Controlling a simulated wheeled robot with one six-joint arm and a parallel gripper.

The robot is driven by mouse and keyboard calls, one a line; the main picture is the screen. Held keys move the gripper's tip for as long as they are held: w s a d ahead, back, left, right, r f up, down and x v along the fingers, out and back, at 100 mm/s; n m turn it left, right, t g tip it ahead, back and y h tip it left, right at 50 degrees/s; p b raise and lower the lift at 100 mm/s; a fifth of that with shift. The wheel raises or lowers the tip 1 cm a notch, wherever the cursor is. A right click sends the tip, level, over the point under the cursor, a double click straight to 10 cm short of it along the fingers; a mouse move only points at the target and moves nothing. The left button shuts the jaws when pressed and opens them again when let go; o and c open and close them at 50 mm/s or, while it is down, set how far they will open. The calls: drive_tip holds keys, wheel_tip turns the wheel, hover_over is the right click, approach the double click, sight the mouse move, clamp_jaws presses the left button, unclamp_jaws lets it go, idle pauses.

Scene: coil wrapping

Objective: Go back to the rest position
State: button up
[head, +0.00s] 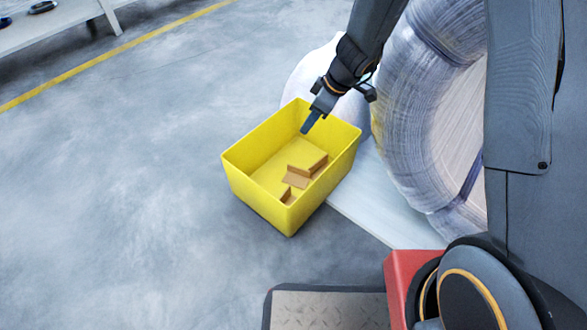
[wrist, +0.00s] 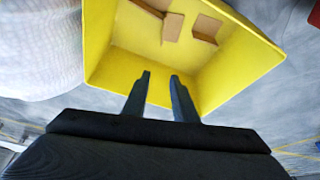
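My gripper (head: 309,122) is over the back part of a yellow bin (head: 254,196), pointing down into it. In the wrist view my gripper (wrist: 160,80) shows two dark fingers apart, with nothing between them, so it is open and empty. The yellow bin also shows in the wrist view (wrist: 112,50). Several brown cardboard pieces (head: 296,181) lie on the bin floor, apart from the fingers; they show in the wrist view too (wrist: 172,27).
Large coils wrapped in clear film (head: 405,110) stand right beside the bin and my arm, on a pale platform (head: 372,208). A grey table (head: 70,18) is at the far left, behind a yellow floor line (head: 120,52). The grey floor (head: 120,200) on the left is clear.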

drive_tip(key=shift+p+v, duration=0.5)
drive_tip(key=shift+v, duration=1.15)
